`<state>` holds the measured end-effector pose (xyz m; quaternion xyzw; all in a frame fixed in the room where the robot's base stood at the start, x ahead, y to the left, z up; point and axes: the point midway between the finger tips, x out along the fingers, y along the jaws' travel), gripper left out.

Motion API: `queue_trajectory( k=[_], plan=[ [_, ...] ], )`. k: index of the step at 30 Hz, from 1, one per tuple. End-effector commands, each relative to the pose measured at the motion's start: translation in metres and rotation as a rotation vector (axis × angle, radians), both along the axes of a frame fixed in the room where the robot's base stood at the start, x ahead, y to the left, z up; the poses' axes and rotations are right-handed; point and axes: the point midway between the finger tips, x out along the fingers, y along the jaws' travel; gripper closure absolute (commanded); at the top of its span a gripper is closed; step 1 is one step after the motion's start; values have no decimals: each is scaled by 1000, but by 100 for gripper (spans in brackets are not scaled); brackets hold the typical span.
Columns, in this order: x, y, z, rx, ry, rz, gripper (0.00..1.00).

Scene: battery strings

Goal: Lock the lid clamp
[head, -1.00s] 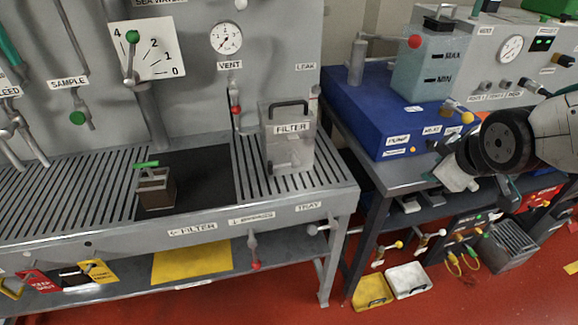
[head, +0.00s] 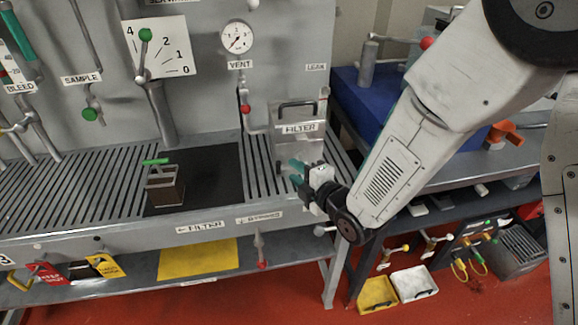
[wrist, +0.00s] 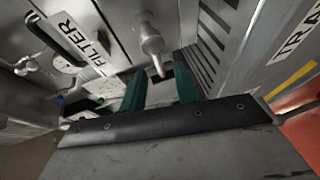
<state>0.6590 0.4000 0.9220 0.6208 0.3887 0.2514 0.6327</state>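The grey filter box (head: 284,143), with a dark top handle and a FILTER label, stands at the right end of the slatted bench. In the wrist view its label side (wrist: 75,22) is at upper left. A grey rounded lever (wrist: 152,42) sticks out beside it; it looks like the lid clamp, but I cannot tell its lock state. My gripper (head: 292,172) is low in front of the box, partly covering it. In the wrist view its two green fingers (wrist: 160,78) are apart, with the lever's tip just beyond or between them; contact is unclear.
A small brown box with a green handle (head: 165,187) stands on the dark mat (head: 215,170) to the left. A vent pipe with a red knob (head: 246,109) is close left of the filter box. A blue unit (head: 362,105) is at right behind my arm.

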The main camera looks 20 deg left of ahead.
Motion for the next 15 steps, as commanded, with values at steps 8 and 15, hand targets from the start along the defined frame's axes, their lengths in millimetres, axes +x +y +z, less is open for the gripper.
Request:
queue_trajectory(
  k=[8, 15],
  plan=[
    [21, 29, -7, 0, 1, -1, 69],
    [24, 33, -7, 0, 2, -1, 69]
  ],
)
